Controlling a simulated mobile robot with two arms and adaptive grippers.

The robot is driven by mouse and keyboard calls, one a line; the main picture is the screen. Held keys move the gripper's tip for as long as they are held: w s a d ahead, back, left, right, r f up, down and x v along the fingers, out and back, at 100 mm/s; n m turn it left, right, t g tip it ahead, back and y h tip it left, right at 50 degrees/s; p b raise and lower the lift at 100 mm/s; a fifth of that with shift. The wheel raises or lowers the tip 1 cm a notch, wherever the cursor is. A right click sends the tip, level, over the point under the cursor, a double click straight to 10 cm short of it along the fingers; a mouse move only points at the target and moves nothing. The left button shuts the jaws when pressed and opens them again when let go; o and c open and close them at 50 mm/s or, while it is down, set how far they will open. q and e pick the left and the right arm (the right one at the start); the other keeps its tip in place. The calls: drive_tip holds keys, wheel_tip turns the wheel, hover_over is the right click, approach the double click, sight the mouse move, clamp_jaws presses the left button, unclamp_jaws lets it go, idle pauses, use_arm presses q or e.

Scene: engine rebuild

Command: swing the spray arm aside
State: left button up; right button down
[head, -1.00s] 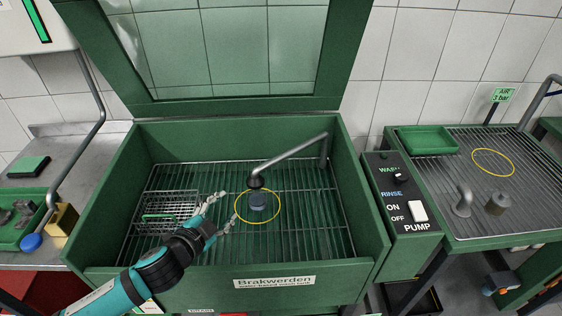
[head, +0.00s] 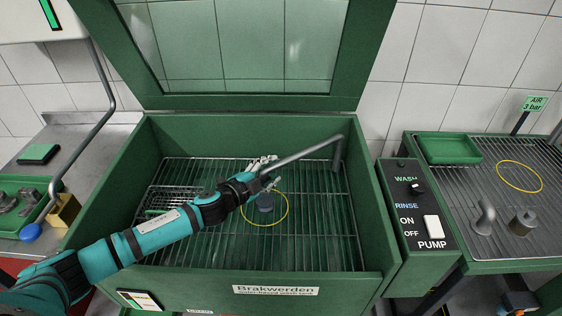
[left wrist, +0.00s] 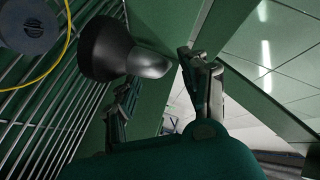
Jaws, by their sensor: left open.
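The spray arm (head: 308,152) is a grey pipe that rises from the back right of the green wash tank (head: 262,274) and reaches toward its middle. My left gripper (head: 264,170) is at the pipe's free end, with its fingers open, and it hides the nozzle in the head view. In the left wrist view the black nozzle (left wrist: 103,48) with its grey pipe end sits close in front of my left gripper (left wrist: 165,95), near the gap between the fingers. I cannot tell whether they touch. My right gripper is not in view.
A small blue-grey part (head: 265,203) stands on the tank grid inside a yellow ring. A wire basket (head: 165,198) lies to its left. The tank's glass lid (head: 245,45) stands open behind. The control box (head: 416,215) is at the tank's right wall. The grid's right side is clear.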

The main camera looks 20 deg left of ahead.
sight(281, 164)
use_arm(q)
drive_tip(key=x, duration=0.5)
drive_tip(key=shift+w, duration=0.2)
clamp_jaws()
